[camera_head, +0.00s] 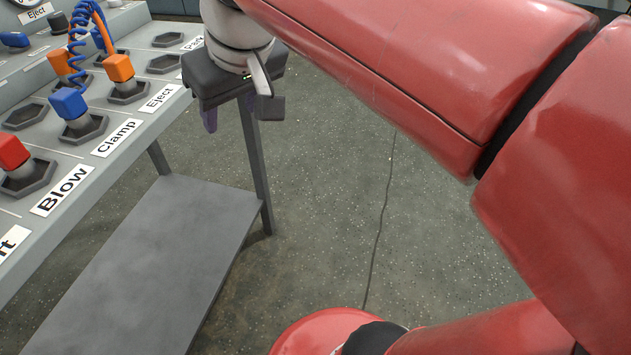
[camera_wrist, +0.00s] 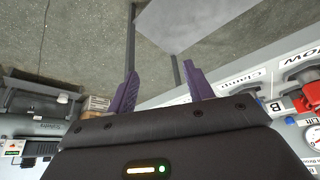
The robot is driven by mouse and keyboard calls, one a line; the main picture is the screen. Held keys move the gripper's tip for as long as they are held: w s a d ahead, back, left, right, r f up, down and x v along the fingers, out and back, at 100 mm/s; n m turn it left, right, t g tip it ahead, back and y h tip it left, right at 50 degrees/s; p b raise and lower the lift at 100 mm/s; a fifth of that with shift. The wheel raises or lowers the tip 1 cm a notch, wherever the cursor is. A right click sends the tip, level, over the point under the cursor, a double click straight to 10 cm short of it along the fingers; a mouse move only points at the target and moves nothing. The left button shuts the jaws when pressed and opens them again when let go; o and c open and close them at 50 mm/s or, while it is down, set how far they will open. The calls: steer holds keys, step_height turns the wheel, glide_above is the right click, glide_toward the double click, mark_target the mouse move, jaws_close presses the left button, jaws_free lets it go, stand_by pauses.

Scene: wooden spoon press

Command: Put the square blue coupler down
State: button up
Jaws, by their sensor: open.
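The square blue coupler (camera_head: 69,103) stands on a hexagonal socket at the Clamp label in the head view, with a blue coiled hose rising behind it. My gripper (camera_head: 222,115) is to its right, beyond the panel's edge, apart from the coupler. In the wrist view its two purple fingers (camera_wrist: 162,86) are spread wide with nothing between them. The head view hides part of the fingers behind the gripper body. I cannot pick out the blue coupler surely in the wrist view.
A red coupler (camera_head: 12,152) stands in the Blow socket, and an orange coupler (camera_head: 119,69) near the Eject label. Several hexagonal sockets are empty. A lower grey shelf (camera_head: 150,265) is bare. Open floor (camera_head: 330,200) with a thin cable lies to the right.

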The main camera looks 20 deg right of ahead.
steer(key=s+d+f+m, duration=0.1)
steer(key=s+d+f, duration=0.3)
steer(key=f, duration=0.3)
steer(key=s+d+f+m+h, duration=0.1)
steer(key=s+d+f+m, duration=0.1)
steer(key=s+d+f, duration=0.2)
step_height(320, 180, down, 4)
steer(key=shift+s+r+m+t+h, duration=0.15)
steer(key=shift+s+m+t+h, duration=0.15)
steer(key=shift+s, duration=0.8)
